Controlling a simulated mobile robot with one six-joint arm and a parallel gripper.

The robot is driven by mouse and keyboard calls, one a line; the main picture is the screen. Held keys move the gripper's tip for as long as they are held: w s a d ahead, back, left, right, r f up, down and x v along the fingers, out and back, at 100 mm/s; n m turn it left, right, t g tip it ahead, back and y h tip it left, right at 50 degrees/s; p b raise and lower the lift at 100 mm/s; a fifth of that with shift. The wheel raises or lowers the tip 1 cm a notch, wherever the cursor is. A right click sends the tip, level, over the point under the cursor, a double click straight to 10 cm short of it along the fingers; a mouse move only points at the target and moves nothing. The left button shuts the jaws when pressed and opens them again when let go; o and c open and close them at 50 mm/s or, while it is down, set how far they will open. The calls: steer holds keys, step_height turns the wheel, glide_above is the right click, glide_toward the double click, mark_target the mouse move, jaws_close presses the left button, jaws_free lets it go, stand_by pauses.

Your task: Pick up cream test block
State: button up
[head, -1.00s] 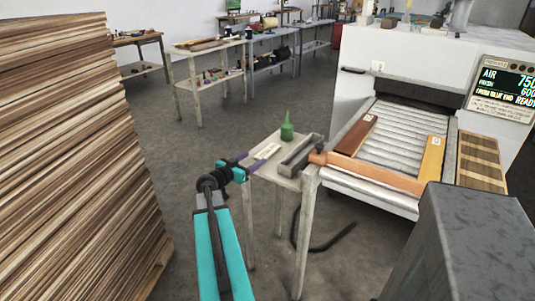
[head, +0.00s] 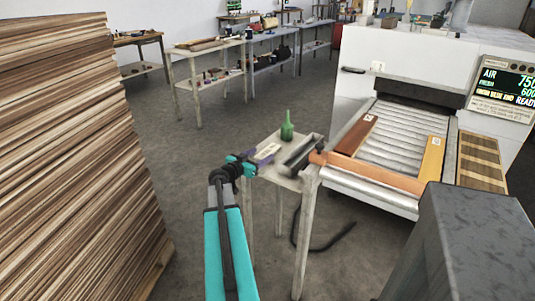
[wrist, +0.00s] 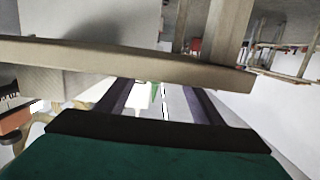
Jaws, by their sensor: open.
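The cream test block (head: 268,149) lies on the small stand (head: 285,178), near its left side, and is partly hidden by my gripper. My gripper (head: 262,155) reaches in from the left at the stand's near left edge, with its dark purple fingers close to the block. It is open. In the wrist view the two fingers (wrist: 160,102) point forward with a gap between them. A pale shape and some green show in that gap, too blurred to tell if the block is between the fingers.
A green bottle (head: 287,127) stands on the stand behind the block. A grey channel-like piece lies to the right. The roller conveyor (head: 391,141) with a brown and a yellow board is further right. A tall wood stack (head: 70,160) fills the left.

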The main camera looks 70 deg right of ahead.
mark_target(267, 151)
steer(key=shift+x, duration=2)
steer(key=shift+s, duration=0.1)
steer(key=shift+c, duration=0.2)
steer(key=c, duration=1.1)
